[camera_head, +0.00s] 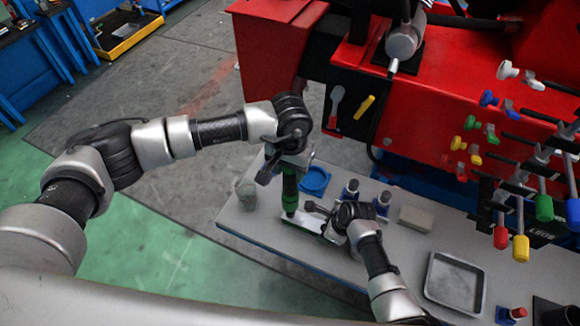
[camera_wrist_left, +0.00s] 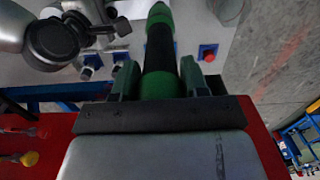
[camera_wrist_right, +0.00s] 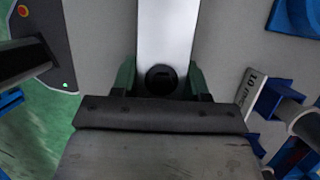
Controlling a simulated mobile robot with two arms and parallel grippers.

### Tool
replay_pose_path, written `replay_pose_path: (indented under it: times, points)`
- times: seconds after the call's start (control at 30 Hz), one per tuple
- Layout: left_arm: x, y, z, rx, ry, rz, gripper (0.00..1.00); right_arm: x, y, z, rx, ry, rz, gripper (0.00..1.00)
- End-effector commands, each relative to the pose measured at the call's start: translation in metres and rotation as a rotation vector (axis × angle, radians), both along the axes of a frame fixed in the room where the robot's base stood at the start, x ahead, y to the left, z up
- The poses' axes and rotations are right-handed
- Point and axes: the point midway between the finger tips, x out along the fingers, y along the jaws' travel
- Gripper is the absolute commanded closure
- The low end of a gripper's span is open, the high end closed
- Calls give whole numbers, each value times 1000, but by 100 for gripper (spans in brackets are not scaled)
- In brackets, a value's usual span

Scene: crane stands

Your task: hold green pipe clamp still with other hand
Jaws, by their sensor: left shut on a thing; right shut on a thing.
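The green pipe clamp (camera_head: 290,190) has green and black round parts and stands about upright over the worktable, its lower end at a pale metal bar (camera_head: 300,238). My left gripper (camera_head: 288,160) is shut on its upper part. In the left wrist view the clamp (camera_wrist_left: 160,52) runs away from between the fingers (camera_wrist_left: 160,84). My right gripper (camera_head: 330,228) is low over the table, at the pale bar. The right wrist view shows its fingers (camera_wrist_right: 160,82) around a dark round part at the near end of the bar (camera_wrist_right: 167,30). The exact grip there is partly hidden.
A red machine (camera_head: 445,95) stands behind. Several clamps with coloured handles, one green (camera_head: 543,208), hang at the right.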

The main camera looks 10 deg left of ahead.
Motion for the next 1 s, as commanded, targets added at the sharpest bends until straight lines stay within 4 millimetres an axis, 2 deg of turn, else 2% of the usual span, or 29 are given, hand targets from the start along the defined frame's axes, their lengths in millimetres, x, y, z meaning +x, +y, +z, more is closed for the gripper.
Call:
replay_pose_path:
  times: [0.27,1.0]
  points:
    - [1,0,4,-2,-2,0,97,1,0,1,1,-1,0,88]
    - [1,0,49,-2,-4,0,97,1,0,1,1,-1,0,88]
